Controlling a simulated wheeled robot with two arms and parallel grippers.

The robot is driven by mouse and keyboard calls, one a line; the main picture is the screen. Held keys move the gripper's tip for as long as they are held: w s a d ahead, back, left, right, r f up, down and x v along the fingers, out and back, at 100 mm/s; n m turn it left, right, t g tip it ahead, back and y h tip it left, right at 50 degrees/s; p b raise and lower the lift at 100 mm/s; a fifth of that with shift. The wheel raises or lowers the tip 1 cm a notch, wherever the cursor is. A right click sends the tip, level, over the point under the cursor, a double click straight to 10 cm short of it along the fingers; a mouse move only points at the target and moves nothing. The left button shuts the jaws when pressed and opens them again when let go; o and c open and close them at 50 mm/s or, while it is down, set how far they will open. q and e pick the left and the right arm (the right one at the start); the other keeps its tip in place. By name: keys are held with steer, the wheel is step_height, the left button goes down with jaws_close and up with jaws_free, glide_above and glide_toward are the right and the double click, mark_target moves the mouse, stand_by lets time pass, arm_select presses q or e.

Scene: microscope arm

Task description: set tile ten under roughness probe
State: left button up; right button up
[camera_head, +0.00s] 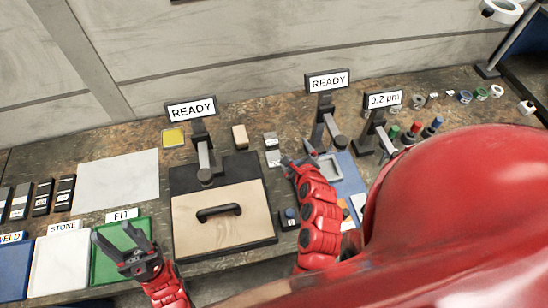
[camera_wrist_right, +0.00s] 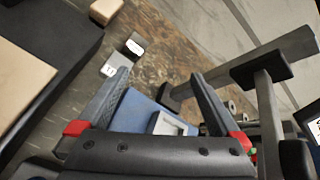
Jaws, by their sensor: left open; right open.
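Two small grey tiles with pale labels lie on the bench right of the black board: the rear tile (camera_head: 270,139) and the front tile (camera_head: 274,158). In the right wrist view they are the darker tile (camera_wrist_right: 134,46) and the paler tile (camera_wrist_right: 110,70); I cannot read their numbers. A stand with a "0.2 µm" display (camera_head: 383,99) is at the right, probably the roughness probe. My right gripper (camera_head: 300,161) is open and empty, right of the front tile and near the blue mat. My left gripper (camera_head: 116,232) is open and empty over the green tray.
A blue mat (camera_head: 350,178) bears a grey holder (camera_wrist_right: 168,124). Two "READY" stands (camera_head: 204,150) (camera_head: 327,80) rise behind. A black board holds a handled wooden panel (camera_head: 225,228). Labelled trays stand at left, with the green tray (camera_head: 140,230) nearest. Colored-topped pieces (camera_head: 413,130) stand right.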

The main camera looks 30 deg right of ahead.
steer(key=s+a+f+m+g+y, duration=0.2)
steer(key=s+a+m+y, duration=0.1)
steer(key=s+m, duration=0.1)
steer(key=b, duration=1.3)
glide_toward(274, 159)
steer(key=shift+x, duration=1.55)
steer(key=shift+w+f+p, duration=0.2)
steer(key=shift+w+p, duration=0.35)
steer(key=shift+p, duration=0.1)
steer(key=p+x, duration=0.1)
steer(key=x, duration=0.2)
steer(key=shift+w+d+f+p, duration=0.1)
steer(key=shift+w+f+p, duration=0.1)
steer(key=shift+f+p, duration=0.15)
steer(key=shift+w+f, duration=0.2)
steer(key=shift+f, duration=0.1)
jaws_close()
